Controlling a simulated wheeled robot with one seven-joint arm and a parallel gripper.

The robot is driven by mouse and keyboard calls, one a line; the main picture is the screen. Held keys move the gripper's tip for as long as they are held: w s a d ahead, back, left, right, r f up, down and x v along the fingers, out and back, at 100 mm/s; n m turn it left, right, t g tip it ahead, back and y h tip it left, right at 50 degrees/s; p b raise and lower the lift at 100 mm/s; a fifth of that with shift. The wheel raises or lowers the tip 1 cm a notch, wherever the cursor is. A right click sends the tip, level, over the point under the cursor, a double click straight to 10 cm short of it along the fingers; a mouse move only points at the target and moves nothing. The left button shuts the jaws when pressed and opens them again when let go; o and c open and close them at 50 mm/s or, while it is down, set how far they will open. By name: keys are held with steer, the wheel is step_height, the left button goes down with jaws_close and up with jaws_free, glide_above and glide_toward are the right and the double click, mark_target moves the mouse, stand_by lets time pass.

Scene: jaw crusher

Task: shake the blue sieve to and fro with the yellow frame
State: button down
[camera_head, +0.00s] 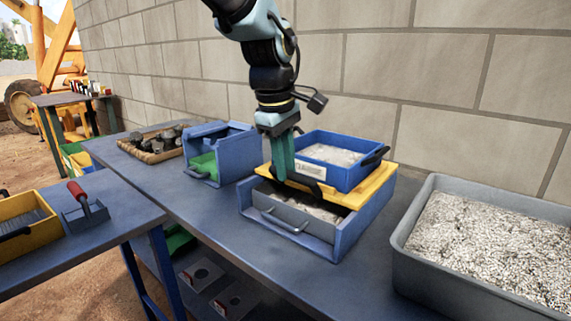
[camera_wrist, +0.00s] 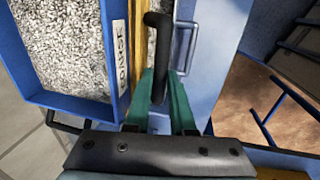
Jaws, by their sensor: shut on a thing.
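The blue sieve (camera_head: 312,170) is an open blue box of pale gravel with a white label. It sits on the yellow frame (camera_head: 375,187), over a blue box with a grey drawer (camera_head: 290,222). My gripper (camera_head: 284,172), with teal fingers, points down at the frame's front edge. In the wrist view my gripper (camera_wrist: 160,92) is shut on a black handle (camera_wrist: 157,35) beside the yellow frame (camera_wrist: 138,50), apparently the frame's own. The blue sieve (camera_wrist: 108,75) stands left of the fingers there. My fingers hide part of the frame's front.
A grey tray of gravel (camera_head: 405,235) stands close on the right. A blue box with a green inside (camera_head: 219,150) and a tray of dark rocks (camera_head: 150,153) are on the left. The block wall (camera_head: 430,60) is behind. A lower bench at left holds a yellow box (camera_head: 30,222).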

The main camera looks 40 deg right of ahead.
steer(key=a, duration=0.2)
steer(key=s+a, duration=0.1)
steer(key=a, duration=0.2)
steer(key=shift+s+a, duration=0.2)
steer(key=c, duration=0.8)
jaws_free()
steer(key=shift+o, duration=0.2)
step_height(320, 180, up, 11)
steer(key=a, duration=0.2)
steer(key=shift+s+f, duration=0.2)
steer(key=shift+s, duration=0.05)
